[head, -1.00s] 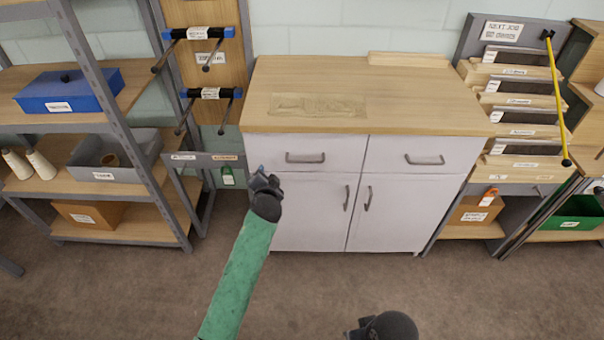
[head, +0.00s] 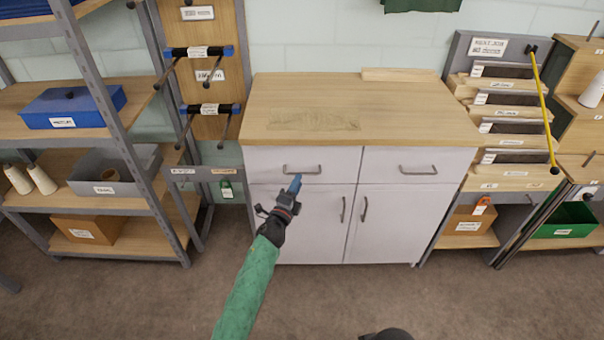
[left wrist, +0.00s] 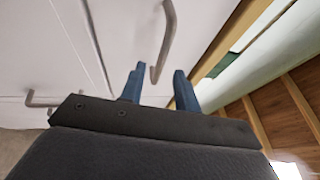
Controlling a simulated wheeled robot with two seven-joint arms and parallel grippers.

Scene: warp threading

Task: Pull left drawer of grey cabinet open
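The grey cabinet (head: 262,215) stands against the wall with two drawers above two doors. Its left drawer (head: 262,163) is shut flush and has a grey bar handle (head: 302,170). In the left wrist view, the handle (left wrist: 167,35) stands just beyond and between my blue fingertips. My left gripper (head: 295,183) is raised in front of the left drawer, just below its handle; it also shows in the left wrist view (left wrist: 159,70). It is open with its fingers apart, and whether it touches the handle cannot be told.
The right drawer (head: 378,163) and both doors (head: 312,235) are shut. A metal shelf rack (head: 145,185) stands to the left, and a slotted rack with a yellow rod (head: 541,90) to the right. The floor (head: 345,300) in front is clear.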

